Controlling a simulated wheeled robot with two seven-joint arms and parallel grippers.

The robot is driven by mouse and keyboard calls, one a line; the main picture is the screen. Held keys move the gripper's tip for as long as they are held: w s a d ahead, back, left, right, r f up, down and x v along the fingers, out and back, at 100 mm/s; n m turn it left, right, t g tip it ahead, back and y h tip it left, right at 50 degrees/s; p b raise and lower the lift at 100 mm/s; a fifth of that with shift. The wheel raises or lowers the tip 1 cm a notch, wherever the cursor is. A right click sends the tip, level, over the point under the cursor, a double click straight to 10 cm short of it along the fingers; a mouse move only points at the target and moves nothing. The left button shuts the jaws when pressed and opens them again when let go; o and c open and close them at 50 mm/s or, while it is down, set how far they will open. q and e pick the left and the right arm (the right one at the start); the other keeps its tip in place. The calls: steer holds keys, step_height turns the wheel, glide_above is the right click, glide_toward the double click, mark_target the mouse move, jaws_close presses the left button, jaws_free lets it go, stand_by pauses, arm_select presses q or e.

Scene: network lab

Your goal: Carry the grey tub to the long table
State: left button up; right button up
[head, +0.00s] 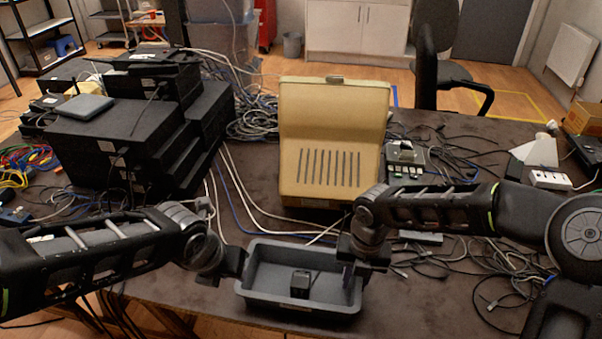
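The grey tub (285,301) is a shallow rectangular tray at the front of the dark table, level as far as I can see. A small black box-shaped object (300,284) lies in it. My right gripper (349,270) is at the tub's right end wall, with a finger over the rim and inside; it looks closed on that wall. My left gripper (239,263) is at the left end wall, touching or very near the rim. Its fingers are dark and partly hidden, so its opening is unclear. I cannot tell whether the tub rests on the table or hangs just above it.
This cluttered dark table (425,300) holds a beige case (333,140) behind the tub, stacked black network devices (130,135) at left, and loose cables on both sides. An office chair (437,60) stands behind. Open wooden floor shows beyond the table.

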step_height(320, 180, up, 11)
steer(key=shift+d, duration=0.3)
arm_select(q)
steer(key=shift+s, duration=0.1)
arm_select(e)
steer(key=shift+s+f, duration=0.1)
steer(key=shift+s, duration=0.05)
